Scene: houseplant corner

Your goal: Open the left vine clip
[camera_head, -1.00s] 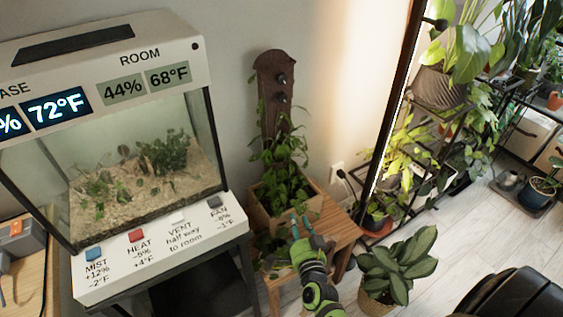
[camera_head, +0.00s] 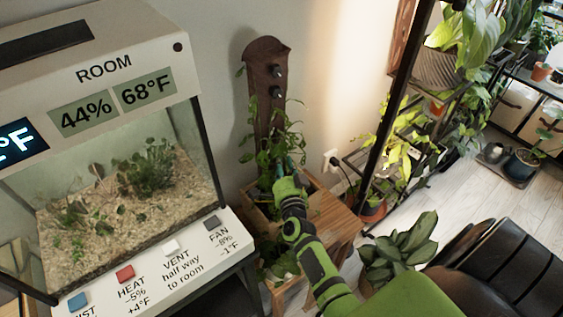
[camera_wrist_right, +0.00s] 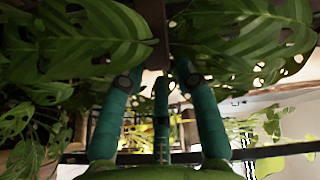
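A tall brown board (camera_head: 267,75) stands against the wall, rising from a wooden planter box (camera_head: 315,196). I cannot make out a left vine clip; leaves and my gripper cover the lower board. My right gripper (camera_head: 283,166) is among the leaves in front of the board. In the right wrist view its teal fingers (camera_wrist_right: 160,85) are spread apart with nothing visible held, and large leaves (camera_wrist_right: 85,40) hang close over the tips. My left gripper is not in view.
A glass terrarium (camera_head: 125,190) with a button panel stands close on the left. The planter is on a wooden stool (camera_head: 335,228). A potted plant (camera_head: 400,248) and a black seat (camera_head: 510,265) are at the lower right. A dark-framed plant rack (camera_head: 395,110) stands to the right.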

